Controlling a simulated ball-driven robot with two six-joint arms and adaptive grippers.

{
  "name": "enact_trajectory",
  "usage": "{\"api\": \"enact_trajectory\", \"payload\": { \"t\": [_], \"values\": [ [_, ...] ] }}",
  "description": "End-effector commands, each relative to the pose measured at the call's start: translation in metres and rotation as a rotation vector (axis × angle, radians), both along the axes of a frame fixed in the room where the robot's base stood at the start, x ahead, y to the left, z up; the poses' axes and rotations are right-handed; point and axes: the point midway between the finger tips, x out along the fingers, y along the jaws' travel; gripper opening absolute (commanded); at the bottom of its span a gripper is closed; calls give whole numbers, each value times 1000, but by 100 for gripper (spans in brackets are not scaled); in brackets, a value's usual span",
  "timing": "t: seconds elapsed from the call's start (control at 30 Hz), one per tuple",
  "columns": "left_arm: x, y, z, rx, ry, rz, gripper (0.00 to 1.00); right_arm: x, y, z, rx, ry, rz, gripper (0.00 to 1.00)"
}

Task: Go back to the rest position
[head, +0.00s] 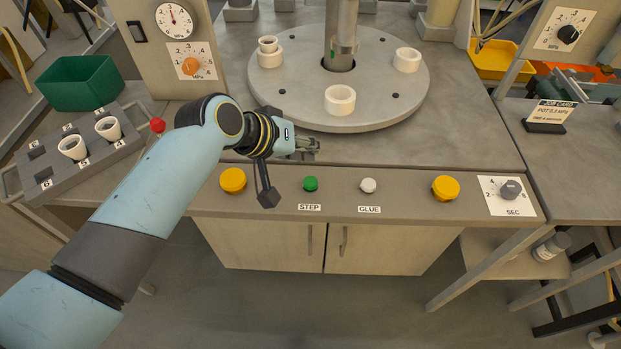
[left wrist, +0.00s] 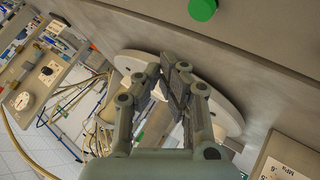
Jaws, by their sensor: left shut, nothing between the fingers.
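My left gripper (head: 312,147) is at the end of my left arm, over the grey bench top just in front of the round turntable (head: 385,119). It is shut and empty. In the left wrist view its two fingers (left wrist: 177,76) meet at the tips, with a pale round plate (left wrist: 222,112) behind them. The gripper is apart from the green STEP button (head: 311,184) and the white GLUE button (head: 368,186) on the front panel. The green button also shows in the left wrist view (left wrist: 202,9). My right gripper is not in view.
White cups stand on the turntable, one at the front (head: 340,100). A grey numbered rack (head: 45,172) holds two cups at the left, near a green bin (head: 80,88). Yellow buttons (head: 233,180) (head: 446,188) and a timer knob (head: 510,190) line the front panel. A job card (head: 553,114) stands right.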

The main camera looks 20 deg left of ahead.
Motion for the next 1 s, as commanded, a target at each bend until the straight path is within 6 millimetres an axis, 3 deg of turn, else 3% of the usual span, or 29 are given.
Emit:
{"api": "enact_trajectory", "payload": {
  "t": [0.33,0.43,0.53,0.7,1.0],
  "values": [
    [0,0,0,1,0,-1,0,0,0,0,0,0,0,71],
    [-11,5,1,26,10,-13,0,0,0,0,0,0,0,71],
    [-43,22,4,111,41,-51,0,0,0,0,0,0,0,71],
    [-115,60,23,303,125,-121,0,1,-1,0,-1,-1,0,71],
    [-201,103,65,521,238,-166,0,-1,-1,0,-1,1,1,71]
  ]
}}
